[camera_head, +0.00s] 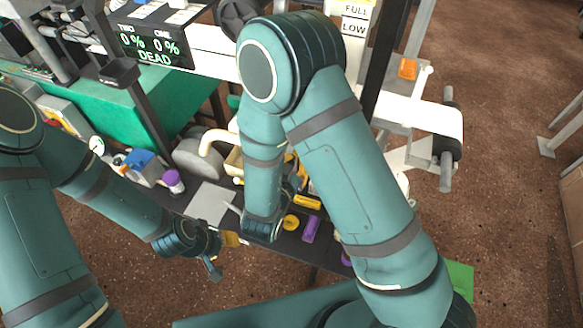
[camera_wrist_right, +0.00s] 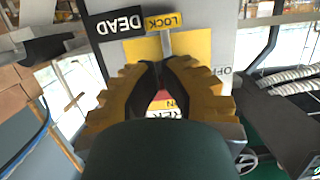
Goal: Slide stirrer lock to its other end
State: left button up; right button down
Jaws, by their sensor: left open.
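In the right wrist view, the stirrer lock shows as a yellow tag reading LOCK (camera_wrist_right: 163,20) with a grey metal strip (camera_wrist_right: 167,43) below it, over a yellow plate. My right gripper (camera_wrist_right: 160,66) has yellow fingers with black pads. Its tips are close together at the lower end of the strip. I cannot tell whether they grip it. A red label partly shows below the tips. In the head view, my right arm hides the lock and its own gripper. My left gripper (camera_head: 212,266) is open, low at the bench's front edge, away from the lock.
A black DEAD sign (camera_wrist_right: 117,24) is beside the lock tag. In the head view, a dark bench (camera_head: 285,240) carries purple and yellow pieces, a grey plate (camera_head: 210,203) and a purple-capped jar (camera_head: 172,181). A display panel (camera_head: 152,45) reads DEAD. Brown floor lies open at right.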

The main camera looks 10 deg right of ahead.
jog(key=shift+x, duration=2.6)
jog(key=shift+f, duration=0.1)
notch_tip(320, 180, down, 3)
jog(key=b, duration=0.2)
jog(key=shift+b, duration=0.35)
